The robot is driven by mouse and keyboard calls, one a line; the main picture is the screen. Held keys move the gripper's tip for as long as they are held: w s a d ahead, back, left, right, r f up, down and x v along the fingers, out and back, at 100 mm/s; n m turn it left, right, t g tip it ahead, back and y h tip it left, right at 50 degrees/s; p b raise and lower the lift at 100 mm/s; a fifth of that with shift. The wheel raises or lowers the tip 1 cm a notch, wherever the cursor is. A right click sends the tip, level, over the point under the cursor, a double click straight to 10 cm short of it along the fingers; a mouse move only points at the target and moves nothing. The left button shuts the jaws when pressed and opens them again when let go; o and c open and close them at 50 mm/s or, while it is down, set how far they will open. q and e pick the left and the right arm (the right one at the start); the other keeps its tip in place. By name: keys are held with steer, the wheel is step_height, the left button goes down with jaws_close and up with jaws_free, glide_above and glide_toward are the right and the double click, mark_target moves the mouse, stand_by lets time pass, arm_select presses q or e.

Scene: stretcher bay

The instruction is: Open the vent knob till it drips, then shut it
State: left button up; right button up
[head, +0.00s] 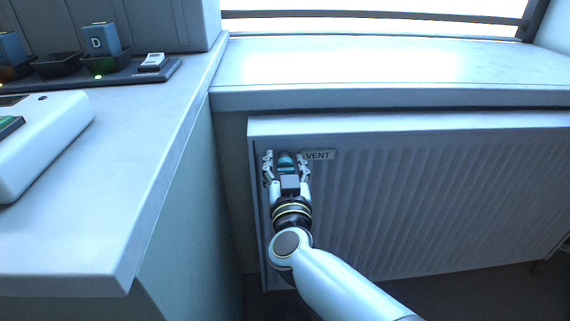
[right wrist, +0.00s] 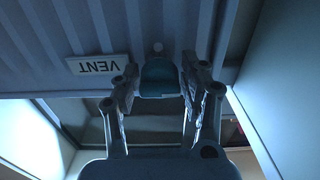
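The teal vent knob (head: 286,160) is at the upper left of the white ribbed radiator (head: 420,200), beside a label reading VENT (head: 319,155). My right gripper (head: 286,163) is at the knob, with one finger on each side of it. Narrow gaps show between fingers and knob, so it looks open around it. In the right wrist view the knob (right wrist: 159,77) sits between the fingertips, its far parts partly hidden; contact is hard to judge. A small pale round spot (right wrist: 157,47) shows on the panel just beyond the knob. I see no drip. My left gripper is out of view.
A pale counter (head: 110,180) with a corner edge stands left of the radiator. A window ledge (head: 390,70) overhangs the radiator. Space right of my arm is clear.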

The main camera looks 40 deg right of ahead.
steer(key=c, duration=0.7)
steer(key=shift+c, duration=0.5)
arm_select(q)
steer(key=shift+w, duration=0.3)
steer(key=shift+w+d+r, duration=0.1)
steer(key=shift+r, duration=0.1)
arm_select(e)
steer(key=shift+m, duration=0.3)
steer(key=shift+m+p, duration=0.55)
steer(key=shift+m, duration=0.45)
steer(key=m, duration=0.3)
steer(key=shift+s+d+m+p, duration=0.1)
steer(key=shift+m+p, duration=0.2)
steer(key=m, duration=0.5)
steer(key=shift+f, duration=0.2)
arm_select(q)
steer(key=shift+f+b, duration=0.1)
steer(key=shift+b, duration=0.7)
arm_select(e)
steer(key=m, duration=0.6)
steer(key=shift+f, duration=0.1)
steer(key=shift+m, duration=0.5)
